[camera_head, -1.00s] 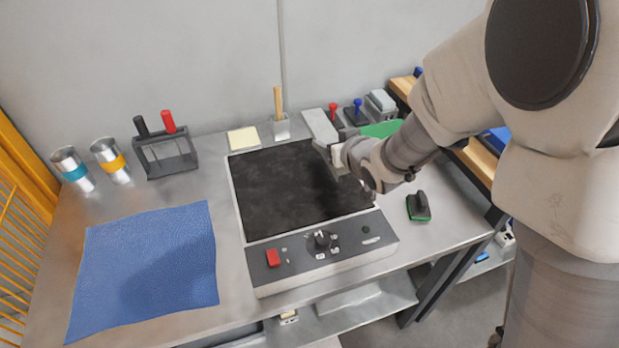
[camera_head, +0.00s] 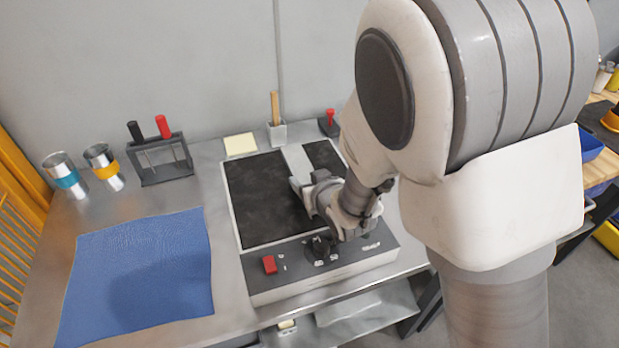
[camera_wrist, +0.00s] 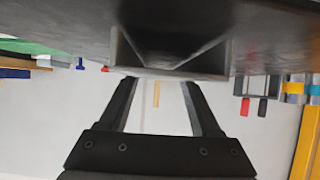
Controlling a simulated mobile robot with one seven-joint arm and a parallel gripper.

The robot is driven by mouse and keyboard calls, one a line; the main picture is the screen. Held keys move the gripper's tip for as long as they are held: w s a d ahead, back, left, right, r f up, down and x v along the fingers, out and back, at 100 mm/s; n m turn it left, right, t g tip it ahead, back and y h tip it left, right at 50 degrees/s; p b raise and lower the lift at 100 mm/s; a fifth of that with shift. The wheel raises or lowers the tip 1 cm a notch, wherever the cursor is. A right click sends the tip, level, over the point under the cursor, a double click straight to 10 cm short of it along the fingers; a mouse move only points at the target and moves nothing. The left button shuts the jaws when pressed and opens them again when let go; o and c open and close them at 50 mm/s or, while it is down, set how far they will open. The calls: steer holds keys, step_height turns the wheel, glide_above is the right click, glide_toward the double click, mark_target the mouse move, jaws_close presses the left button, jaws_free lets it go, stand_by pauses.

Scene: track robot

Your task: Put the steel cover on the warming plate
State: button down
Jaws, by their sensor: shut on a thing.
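The warming plate (camera_head: 262,200) has a dark square top in a pale frame, with a front panel carrying a red switch and a knob. The steel cover (camera_head: 297,160) shows as a narrow grey strip over the right part of the dark top; my arm hides the rest. My gripper (camera_head: 306,190) is over the plate's right half, shut on the cover. I cannot tell whether the cover touches the plate.
A blue mat (camera_head: 140,270) lies left of the plate. Two banded steel cups (camera_head: 104,166), a tool rack (camera_head: 163,160), a yellow pad (camera_head: 240,144) and a holder with a wooden-handled tool (camera_head: 276,132) stand along the back. My arm hides the bench's right side.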

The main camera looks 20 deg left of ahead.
steer(key=shift+f, duration=0.2)
steer(key=shift+c, duration=0.4)
jaws_free()
steer(key=shift+r, duration=0.1)
